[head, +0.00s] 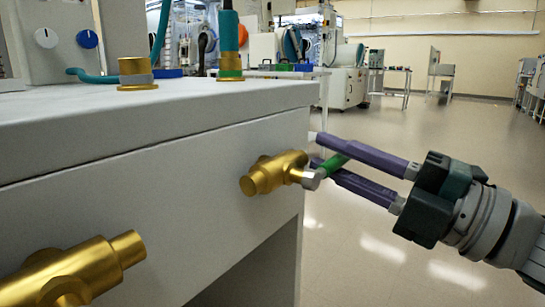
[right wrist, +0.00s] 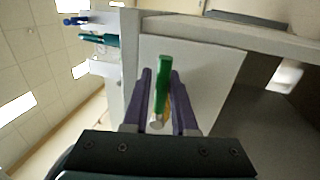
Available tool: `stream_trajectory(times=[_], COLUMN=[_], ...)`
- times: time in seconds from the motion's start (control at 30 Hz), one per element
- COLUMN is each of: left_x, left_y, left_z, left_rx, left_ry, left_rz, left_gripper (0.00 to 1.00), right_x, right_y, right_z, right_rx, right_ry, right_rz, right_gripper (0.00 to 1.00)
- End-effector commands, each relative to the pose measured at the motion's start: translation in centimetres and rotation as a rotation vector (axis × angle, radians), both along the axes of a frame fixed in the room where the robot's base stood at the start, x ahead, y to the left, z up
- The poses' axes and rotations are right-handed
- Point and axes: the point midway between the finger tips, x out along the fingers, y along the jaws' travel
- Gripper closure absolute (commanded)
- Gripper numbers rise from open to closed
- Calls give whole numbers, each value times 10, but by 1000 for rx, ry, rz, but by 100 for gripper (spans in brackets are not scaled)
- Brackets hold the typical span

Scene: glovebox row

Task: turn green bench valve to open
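The green bench valve has a brass body (head: 275,172) on the front face of the bench, near its right corner. Its green lever (head: 334,164) sticks out from a silver hub (head: 312,179). My right gripper (head: 316,149) comes in from the right with two purple fingers, one on each side of the lever. In the right wrist view the green lever (right wrist: 162,85) stands between the fingers (right wrist: 162,72), with a visible gap on both sides. The gripper is open around it, not shut on it. My left gripper is not in view.
A second brass fitting (head: 75,270) sticks out of the bench face at the lower left. The bench top (head: 190,105) carries brass fittings with teal and green hoses (head: 229,45). Open floor (head: 420,125) lies to the right of the bench.

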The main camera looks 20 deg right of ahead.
Motion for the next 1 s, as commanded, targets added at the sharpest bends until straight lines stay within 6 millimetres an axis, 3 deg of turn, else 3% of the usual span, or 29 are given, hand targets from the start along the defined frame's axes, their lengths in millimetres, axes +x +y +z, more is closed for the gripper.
stream_trajectory(times=[0.2,0.53,1.0], left_x=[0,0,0], left_y=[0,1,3], left_z=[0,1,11], left_rx=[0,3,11], left_ry=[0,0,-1], left_rz=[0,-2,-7], left_gripper=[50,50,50], right_x=[0,-5,-68], right_y=[0,-5,-55], right_z=[-1,-3,-19], right_rx=[1,1,1], right_ry=[3,8,7], right_rz=[-2,-4,-4], right_gripper=[52,52,52])
